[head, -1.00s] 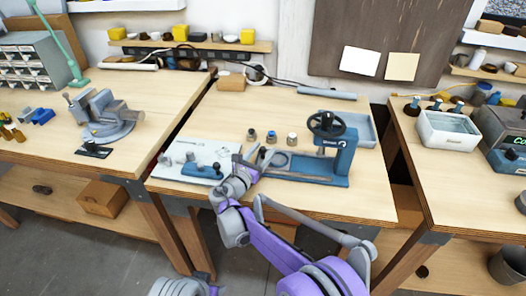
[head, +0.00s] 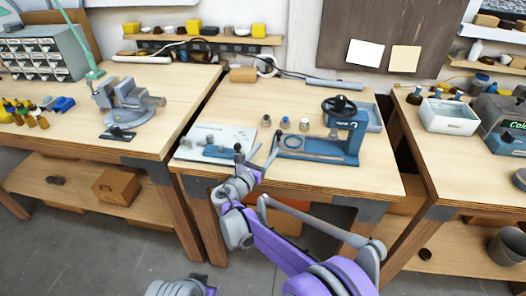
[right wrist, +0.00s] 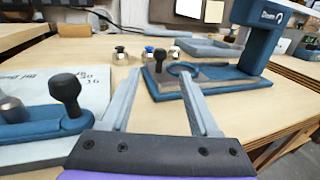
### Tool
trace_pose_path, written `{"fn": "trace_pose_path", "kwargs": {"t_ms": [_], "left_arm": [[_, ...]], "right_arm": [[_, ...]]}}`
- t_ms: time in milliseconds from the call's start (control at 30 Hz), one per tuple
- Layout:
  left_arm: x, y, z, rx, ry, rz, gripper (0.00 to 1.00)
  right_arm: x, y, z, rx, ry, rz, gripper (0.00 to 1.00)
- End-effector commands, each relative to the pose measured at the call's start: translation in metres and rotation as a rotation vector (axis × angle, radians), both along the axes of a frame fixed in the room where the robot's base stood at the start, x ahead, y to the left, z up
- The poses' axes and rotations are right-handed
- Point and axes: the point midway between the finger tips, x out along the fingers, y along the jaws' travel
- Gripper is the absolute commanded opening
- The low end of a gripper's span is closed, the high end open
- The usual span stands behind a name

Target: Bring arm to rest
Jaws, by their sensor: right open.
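My right arm comes in from the bottom right in the head view, and its gripper (head: 256,156) is at the front edge of the middle bench (head: 350,178). The right wrist view shows the same gripper (right wrist: 168,92) with its two fingers apart and nothing between them. The fingers point towards the blue press (right wrist: 215,80), which also stands on the bench in the head view (head: 345,140). A white board with blue fixtures (head: 215,140) lies to the left of the gripper. My left gripper is not clearly visible; only a grey part of mine shows at the bottom edge.
Several small capped pots (head: 285,122) stand behind the gripper. A vise (head: 128,105) stands on the left bench, and a white bin (head: 447,115) on the right bench. Open floor (head: 130,250) lies in front of the benches.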

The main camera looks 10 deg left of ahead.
Motion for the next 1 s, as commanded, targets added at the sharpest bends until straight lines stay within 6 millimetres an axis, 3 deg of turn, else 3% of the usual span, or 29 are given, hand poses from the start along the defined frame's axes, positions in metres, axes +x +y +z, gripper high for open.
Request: {"fn": "trace_pose_path", "kwargs": {"t_ms": [567, 667, 767, 867, 1000], "left_arm": [[0.000, 0.000, 0.000, 0.000, 0.000, 0.000, 0.50], [0.000, 0.000, 0.002, 0.000, 0.000, 0.000, 0.50], [0.001, 0.000, 0.007, 0.000, -0.002, 0.000, 0.50], [0.002, 0.000, 0.015, 0.000, -0.005, 0.000, 0.50], [0.003, 0.000, 0.027, 0.000, -0.009, 0.000, 0.50]], "right_arm": [[0.000, -0.002, 0.000, 0.001, 0.001, -0.002, 0.62], [-0.001, -0.013, 0.004, 0.038, 0.008, -0.016, 0.62], [-0.006, -0.047, 0.012, 0.161, 0.031, -0.063, 0.62], [-0.023, -0.101, 0.022, 0.376, 0.061, -0.150, 0.62], [-0.065, -0.177, 0.030, 0.742, 0.076, -0.321, 0.62]]}}
